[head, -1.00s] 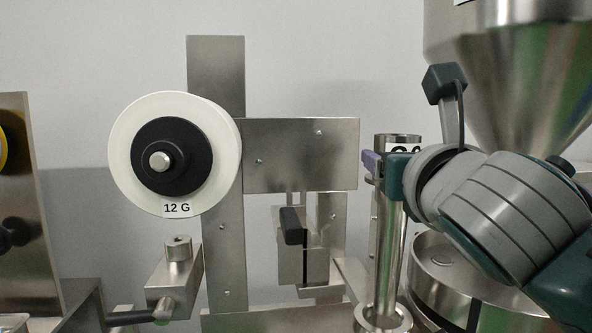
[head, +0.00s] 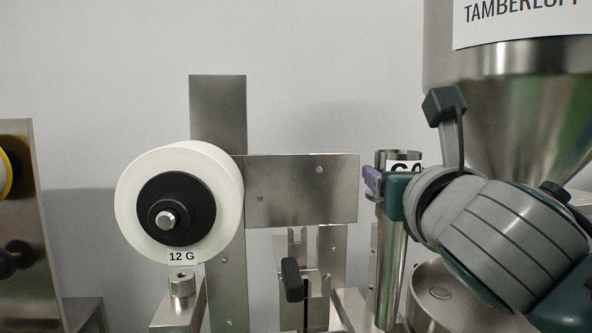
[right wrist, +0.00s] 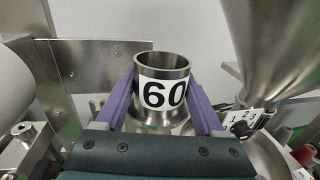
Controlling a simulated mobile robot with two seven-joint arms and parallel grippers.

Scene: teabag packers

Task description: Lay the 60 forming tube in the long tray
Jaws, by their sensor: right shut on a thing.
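The forming tube (head: 388,270) is an upright steel cylinder right of centre in the head view. Its white label reads 60 in the right wrist view (right wrist: 163,94). My right gripper (head: 374,182) reaches in from the right and is shut on the tube near its top. In the right wrist view its purple fingers (right wrist: 160,100) press on both sides of the tube. The long tray is not in view. My left gripper is not in view.
A white film roll (head: 180,205) marked 12 G hangs on a steel frame (head: 300,190) at left. A steel hopper (head: 520,110) stands behind my right arm. A round steel bowl (head: 440,290) sits below it.

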